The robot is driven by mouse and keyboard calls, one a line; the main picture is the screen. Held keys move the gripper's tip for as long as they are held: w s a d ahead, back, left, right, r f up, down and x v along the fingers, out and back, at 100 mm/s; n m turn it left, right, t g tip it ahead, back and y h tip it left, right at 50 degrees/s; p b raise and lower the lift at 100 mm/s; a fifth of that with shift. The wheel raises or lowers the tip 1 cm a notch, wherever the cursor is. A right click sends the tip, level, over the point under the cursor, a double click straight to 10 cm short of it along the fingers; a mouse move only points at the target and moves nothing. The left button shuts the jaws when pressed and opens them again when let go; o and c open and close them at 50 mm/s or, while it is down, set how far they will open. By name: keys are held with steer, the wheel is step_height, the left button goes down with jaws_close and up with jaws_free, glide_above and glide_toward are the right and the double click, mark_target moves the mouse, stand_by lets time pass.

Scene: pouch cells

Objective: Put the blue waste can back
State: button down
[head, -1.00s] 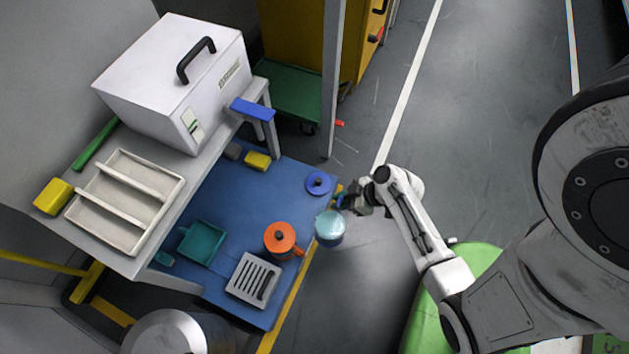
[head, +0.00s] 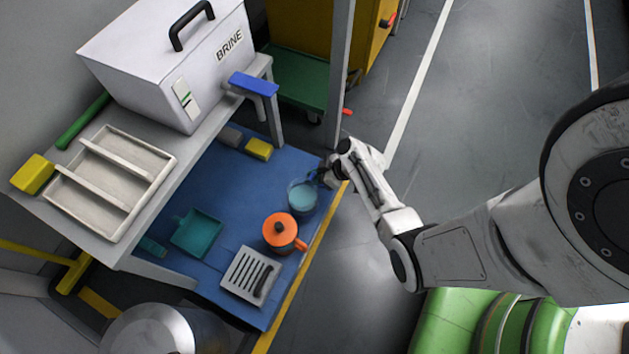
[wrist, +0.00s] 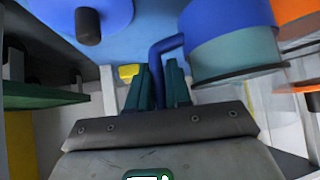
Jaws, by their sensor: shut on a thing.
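The blue waste can (head: 302,196) shows in the head view as a round blue-teal vessel at the right side of the blue mat. In the wrist view the can (wrist: 235,45) is blue above and teal below, with a bent blue handle. My gripper (head: 318,178) is shut on this handle, which sits between the teal fingers (wrist: 158,82). The can is beside the fingers, to their right in the wrist view. A round blue lid (wrist: 88,15) with a dark knob shows in the wrist view. I cannot make it out in the head view. Whether the can touches the mat is unclear.
An orange lidded pot (head: 280,233) stands close to the can. The blue mat (head: 240,185) also holds a grey slotted tray (head: 245,275), a teal dustpan (head: 197,233) and a yellow block (head: 258,149). A white bench with a box is left.

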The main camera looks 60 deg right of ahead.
steer(key=shift+f, duration=0.9)
steer(key=shift+f+b, duration=0.15)
steer(key=shift+b, duration=0.2)
steer(key=c, duration=1.1)
jaws_free()
steer(key=shift+s, duration=0.1)
steer(key=shift+o, duration=0.2)
steer(key=shift+r+p, duration=0.25)
steer(key=shift+p, duration=0.05)
steer(key=p+v, duration=0.5)
steer(key=v, duration=0.7)
steer(key=s+a+r+m+g+h, duration=0.1)
steer(key=s+a+r+g, duration=0.1)
steer(key=a+r, duration=0.6)
steer(key=s+a+r+m+g+h, duration=0.1)
steer(key=s+a+r+m+g, duration=0.1)
steer(key=a+r+g, duration=0.3)
steer(key=a+r, duration=0.3)
steer(key=r, duration=0.2)
steer(key=shift+s+a+g+h, duration=0.3)
steer(key=shift+s+a, duration=0.05)
steer(key=shift+s, duration=0.05)
